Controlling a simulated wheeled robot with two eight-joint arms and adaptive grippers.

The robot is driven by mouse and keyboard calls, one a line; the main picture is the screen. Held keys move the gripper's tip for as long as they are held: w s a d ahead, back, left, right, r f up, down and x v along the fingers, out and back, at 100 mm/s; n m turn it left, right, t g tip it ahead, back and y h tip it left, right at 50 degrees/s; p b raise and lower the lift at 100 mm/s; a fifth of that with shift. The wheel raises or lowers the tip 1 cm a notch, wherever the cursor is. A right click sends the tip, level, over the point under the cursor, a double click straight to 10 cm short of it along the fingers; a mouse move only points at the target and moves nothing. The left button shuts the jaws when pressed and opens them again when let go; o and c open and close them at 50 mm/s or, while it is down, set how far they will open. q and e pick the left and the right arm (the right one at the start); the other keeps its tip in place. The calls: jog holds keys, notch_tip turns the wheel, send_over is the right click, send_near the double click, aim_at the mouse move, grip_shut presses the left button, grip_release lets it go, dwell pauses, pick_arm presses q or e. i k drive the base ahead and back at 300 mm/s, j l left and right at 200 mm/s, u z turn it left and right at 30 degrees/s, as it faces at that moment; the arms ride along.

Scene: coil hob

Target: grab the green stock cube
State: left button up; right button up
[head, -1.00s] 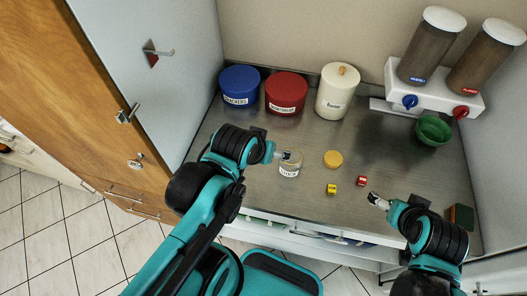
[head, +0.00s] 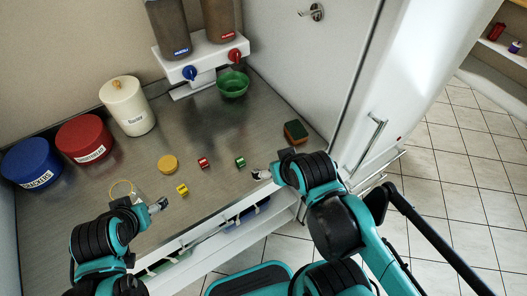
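The green stock cube (head: 240,161) sits on the metal worktop, to the right of the red cube (head: 203,162) and the yellow cube (head: 182,189). My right gripper (head: 260,174) is just to the right of and nearer than the green cube, with a small gap between them in the picture. It is too small to tell whether its fingers are apart. My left gripper (head: 160,204) is nearer than the yellow cube, by the worktop's front, and holds nothing that I can see. Its finger opening cannot be made out.
A yellow round lid (head: 168,163) lies left of the red cube. A glass jar (head: 123,190) stands behind my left arm, partly hidden. A green bowl (head: 233,84) stands behind, below the dispenser (head: 200,57).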

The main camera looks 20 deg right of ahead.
aim_at(239, 162)
jog(key=l, duration=0.45)
jog(key=k+j+z, duration=0.15)
jog(key=j+z, duration=0.3)
jog(key=k+j+z, duration=0.2)
jog(key=z, duration=0.2)
jog(key=k+j+z, duration=0.25)
jog(key=z, duration=0.2)
